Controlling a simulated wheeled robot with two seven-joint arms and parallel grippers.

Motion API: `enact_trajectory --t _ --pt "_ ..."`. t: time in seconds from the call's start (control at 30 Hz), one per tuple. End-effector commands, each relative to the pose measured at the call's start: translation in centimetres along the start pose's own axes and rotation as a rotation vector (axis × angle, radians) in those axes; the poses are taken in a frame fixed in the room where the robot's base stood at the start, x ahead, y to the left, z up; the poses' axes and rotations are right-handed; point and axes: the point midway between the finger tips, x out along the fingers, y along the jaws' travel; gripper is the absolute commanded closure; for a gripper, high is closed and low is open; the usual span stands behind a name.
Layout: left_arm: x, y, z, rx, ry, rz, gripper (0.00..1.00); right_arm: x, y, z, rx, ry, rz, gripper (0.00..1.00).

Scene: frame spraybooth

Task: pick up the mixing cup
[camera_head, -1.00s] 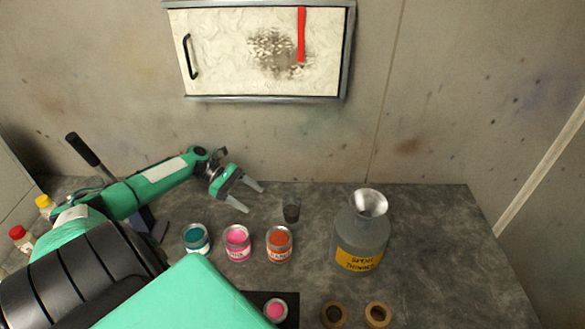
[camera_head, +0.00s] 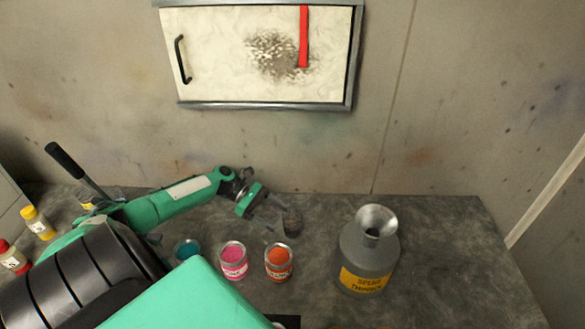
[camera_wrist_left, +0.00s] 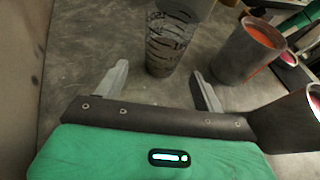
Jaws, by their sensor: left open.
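The mixing cup (camera_head: 291,222) is a small dark see-through cup standing upright on the grey bench, behind the orange paint can. In the left wrist view the cup (camera_wrist_left: 170,45) shows dark markings on its side. My left gripper (camera_head: 274,217) is open and low over the bench, just left of the cup in the head view. In the left wrist view its two fingertips (camera_wrist_left: 160,72) point at the cup, one toward each side of its base. Nothing is held. I cannot tell whether a finger touches the cup. My right gripper is not in view.
An orange paint can (camera_head: 279,262), a pink can (camera_head: 233,262) and a teal can (camera_head: 187,249) stand in front of the gripper. A grey thinner can (camera_head: 368,255) with a funnel top stands right of the cup. The wall is behind; the far right bench is clear.

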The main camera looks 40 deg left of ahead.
Motion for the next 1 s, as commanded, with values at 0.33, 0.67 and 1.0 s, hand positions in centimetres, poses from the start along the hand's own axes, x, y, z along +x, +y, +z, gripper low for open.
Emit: enact_trajectory --t 0.33,0.67,1.0 --pt "3.4 -0.2 0.2 -0.001 -0.001 -0.001 0.29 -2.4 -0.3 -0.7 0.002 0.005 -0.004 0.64" --pt "5.6 -0.2 -0.3 0.000 0.001 0.000 0.29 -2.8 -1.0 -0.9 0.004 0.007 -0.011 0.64" --pt "5.5 -0.2 -0.3 0.000 0.001 0.000 0.77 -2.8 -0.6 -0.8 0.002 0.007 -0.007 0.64"
